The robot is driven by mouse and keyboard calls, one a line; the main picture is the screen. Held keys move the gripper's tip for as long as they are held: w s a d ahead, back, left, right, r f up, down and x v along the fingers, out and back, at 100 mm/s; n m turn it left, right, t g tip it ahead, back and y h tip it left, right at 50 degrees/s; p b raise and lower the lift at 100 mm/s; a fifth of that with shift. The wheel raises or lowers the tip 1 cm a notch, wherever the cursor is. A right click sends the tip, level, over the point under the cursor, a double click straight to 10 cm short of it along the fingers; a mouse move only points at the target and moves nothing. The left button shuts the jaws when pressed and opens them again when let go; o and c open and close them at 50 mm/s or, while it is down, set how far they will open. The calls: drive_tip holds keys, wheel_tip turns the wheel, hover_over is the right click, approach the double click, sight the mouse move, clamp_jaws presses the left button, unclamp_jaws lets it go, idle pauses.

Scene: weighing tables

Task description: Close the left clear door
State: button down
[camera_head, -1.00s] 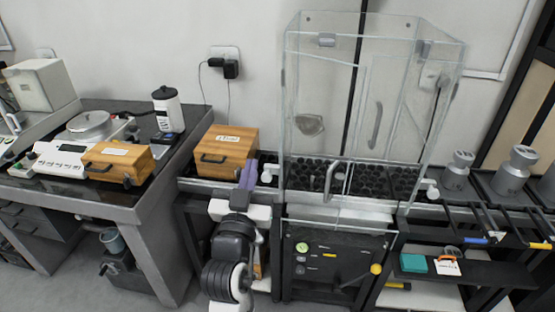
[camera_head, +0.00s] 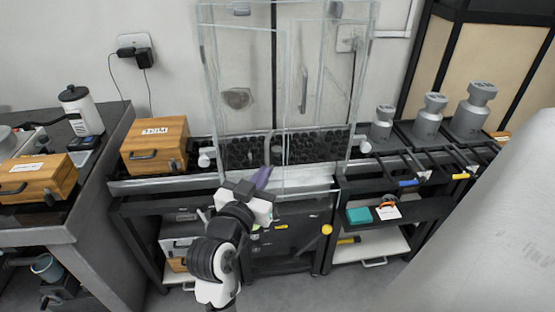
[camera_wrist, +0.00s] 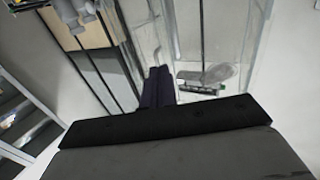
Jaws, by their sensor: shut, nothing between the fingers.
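A tall clear enclosure (camera_head: 225,65) stands in the middle of the head view, with see-through panels that overlap. A clear door panel with an upright handle (camera_head: 270,143) is at its front. Another upright handle (camera_head: 304,90) shows farther right. The overlap hides how far the left door stands open. My gripper (camera_head: 262,178) is low in front of the enclosure, just below the front handle; contact cannot be told. Its purple fingers are shut and empty. They also show in the wrist view (camera_wrist: 159,86), beside clear panel edges.
Dark round pieces (camera_head: 240,153) fill the enclosure's lower part. A wooden box (camera_head: 155,147) stands to its left, and several grey weights (camera_head: 428,118) stand to its right. Black shelves (camera_head: 400,212) with small items are below. Open floor lies in front.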

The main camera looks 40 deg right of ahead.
sight(283, 142)
drive_tip(key=p+x, duration=0.1)
drive_tip(key=x, duration=0.8)
drive_tip(key=shift+w+d+r, duration=0.15)
drive_tip(key=shift+w+d, duration=0.2)
drive_tip(key=shift+d, duration=0.15)
drive_tip(key=b+x, duration=0.1)
drive_tip(key=x, duration=0.7)
drive_tip(key=shift+a, duration=0.1)
